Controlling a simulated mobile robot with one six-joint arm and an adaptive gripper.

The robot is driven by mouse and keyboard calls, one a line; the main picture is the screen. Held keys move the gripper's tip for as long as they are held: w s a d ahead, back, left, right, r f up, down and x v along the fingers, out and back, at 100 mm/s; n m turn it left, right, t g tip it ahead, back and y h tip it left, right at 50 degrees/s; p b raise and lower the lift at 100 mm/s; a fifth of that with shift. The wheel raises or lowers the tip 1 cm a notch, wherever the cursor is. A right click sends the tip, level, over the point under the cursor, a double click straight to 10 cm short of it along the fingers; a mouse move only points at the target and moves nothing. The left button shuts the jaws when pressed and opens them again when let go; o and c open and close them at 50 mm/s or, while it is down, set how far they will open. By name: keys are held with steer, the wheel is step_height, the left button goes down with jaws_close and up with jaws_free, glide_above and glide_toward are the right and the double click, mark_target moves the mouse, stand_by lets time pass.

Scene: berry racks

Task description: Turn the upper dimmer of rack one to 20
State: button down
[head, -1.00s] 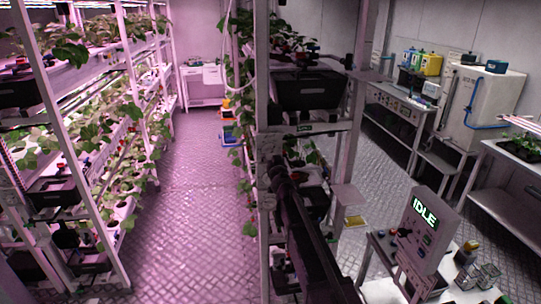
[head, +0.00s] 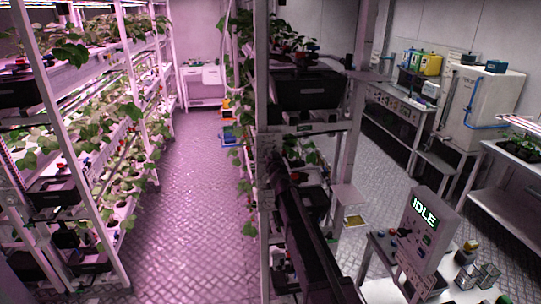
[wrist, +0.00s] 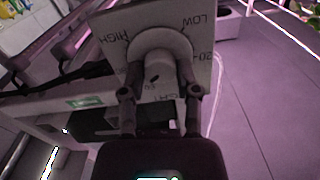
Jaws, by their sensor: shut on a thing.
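A pale dimmer plate (wrist: 108,38) fills the upper middle of the wrist view. The lettering appears upside down or tilted. A round dimmer knob (wrist: 157,68) stands out from the plate. My gripper (wrist: 160,84) is shut on this knob, with one finger on each side. I cannot read the knob's exact setting. In the head view, my dark arm reaches along the middle rack (head: 262,150); the gripper and dimmer cannot be made out there.
A planted rack (head: 95,170) stands at left, with a clear aisle floor (head: 190,200) beside it. A control box reading IDLE (head: 424,230) stands on a table at lower right. A green label (wrist: 86,102) shows below the plate in the wrist view.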

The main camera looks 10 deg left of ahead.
steer(key=shift+n, duration=0.4)
steer(key=shift+w+n, duration=0.1)
steer(key=shift+n, duration=13)
steer(key=shift+c, duration=1.7)
jaws_free()
